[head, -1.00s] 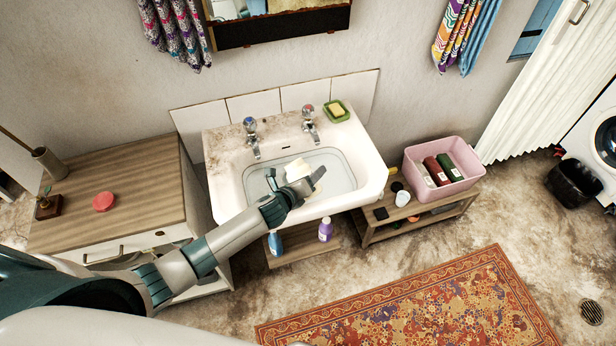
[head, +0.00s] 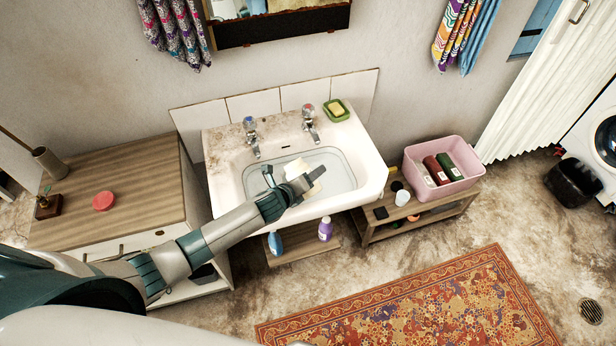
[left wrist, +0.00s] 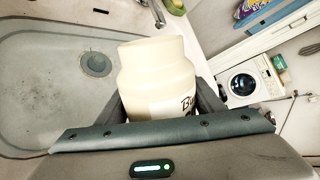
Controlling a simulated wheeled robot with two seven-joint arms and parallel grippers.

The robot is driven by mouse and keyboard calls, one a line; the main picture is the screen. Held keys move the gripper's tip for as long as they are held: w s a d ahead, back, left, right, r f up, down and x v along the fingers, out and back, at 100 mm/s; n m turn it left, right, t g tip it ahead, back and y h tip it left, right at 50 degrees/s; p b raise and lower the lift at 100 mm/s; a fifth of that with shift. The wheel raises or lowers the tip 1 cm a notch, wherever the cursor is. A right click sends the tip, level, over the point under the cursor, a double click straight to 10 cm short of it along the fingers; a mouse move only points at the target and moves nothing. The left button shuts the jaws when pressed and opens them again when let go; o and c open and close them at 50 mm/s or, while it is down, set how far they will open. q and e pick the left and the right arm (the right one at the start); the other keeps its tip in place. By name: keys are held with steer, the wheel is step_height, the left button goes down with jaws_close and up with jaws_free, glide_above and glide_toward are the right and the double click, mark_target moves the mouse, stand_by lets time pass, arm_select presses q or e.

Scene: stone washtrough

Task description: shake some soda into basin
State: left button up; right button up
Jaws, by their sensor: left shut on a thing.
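My left gripper (head: 290,186) is over the white basin (head: 226,188), shut on a cream jar (head: 318,178). In the left wrist view, the jar (left wrist: 155,70) sits between the gripper's fingers (left wrist: 165,108) with its neck pointing away from the palm. A white label with dark lettering beginning with "B" is partly visible. The jar looks tilted in the head view. The basin's grey bowl and drain (left wrist: 96,64) show beside it. No powder is clearly visible. My right gripper is not in view.
Two taps (head: 251,138) stand at the basin's back edge, near a green soap dish (head: 336,111). A wooden cabinet (head: 120,190) stands to the left. A pink crate (head: 462,192) with bottles sits on a low bench to the right. A patterned rug (head: 410,305) lies in front.

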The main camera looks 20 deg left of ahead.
arm_select(q)
steer(key=shift+s+d+f+n+g+h, duration=0.1)
steer(key=shift+d+f+n+g+h, duration=0.15)
steer(key=shift+n+g+h, duration=0.3)
steer(key=shift+s+d+f+n+g+h, duration=0.1)
steer(key=shift+f+n+g+h, duration=0.25)
steer(key=shift+n+h, duration=0.25)
stand_by(3.1)
steer(key=shift+f+n+g+h+b, duration=0.25)
steer(key=shift+n+g+b, duration=0.1)
steer(key=shift+g+b, duration=0.05)
stand_by(0.4)
stand_by(1.9)
steer(key=shift+b, duration=6.4)
